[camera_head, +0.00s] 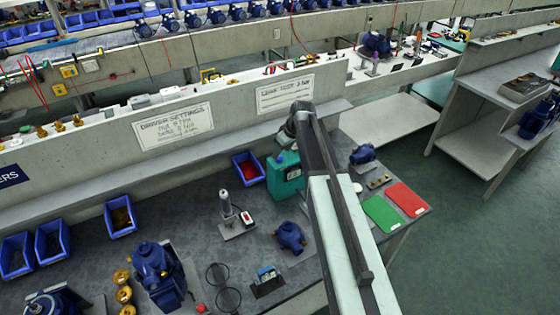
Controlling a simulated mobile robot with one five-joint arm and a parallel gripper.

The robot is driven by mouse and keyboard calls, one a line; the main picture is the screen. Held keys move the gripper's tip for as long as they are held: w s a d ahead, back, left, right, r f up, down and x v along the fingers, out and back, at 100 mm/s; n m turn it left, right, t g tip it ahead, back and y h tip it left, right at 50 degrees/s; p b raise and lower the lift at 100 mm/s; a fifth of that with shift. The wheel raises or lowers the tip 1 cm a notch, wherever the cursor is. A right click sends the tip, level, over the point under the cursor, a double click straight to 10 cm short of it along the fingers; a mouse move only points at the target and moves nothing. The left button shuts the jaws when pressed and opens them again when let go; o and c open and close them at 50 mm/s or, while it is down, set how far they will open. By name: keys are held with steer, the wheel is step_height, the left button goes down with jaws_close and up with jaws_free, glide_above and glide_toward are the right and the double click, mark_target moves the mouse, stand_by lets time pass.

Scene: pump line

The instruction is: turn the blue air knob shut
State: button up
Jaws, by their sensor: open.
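A teal box (284,180) with a small dark display stands on the bench against the low wall, just left of my arm. A small blue part (281,158) at its upper edge looks like the blue air knob. It is too small to tell which way it is turned. My arm reaches up from the bottom of the view, past the right side of the teal box, to a grey joint by the wall. I cannot make out my gripper's fingers; they are out of sight or hidden behind the arm.
A blue bin (248,168) with red contents stands left of the teal box. A blue pump body (290,237) and an upright tool on a stand (230,212) are in front. Green (382,213) and red (405,199) mats lie right of my arm.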

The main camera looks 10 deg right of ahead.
mark_target(280, 158)
steer(key=b+x, duration=0.2)
steer(key=x, duration=0.2)
steer(key=shift+d+f+b, duration=0.1)
steer(key=shift+f+b, duration=0.1)
steer(key=shift+b, duration=0.15)
steer(key=shift+r, duration=0.15)
steer(key=shift+c, duration=0.3)
steer(key=c, duration=1)
jaws_close()
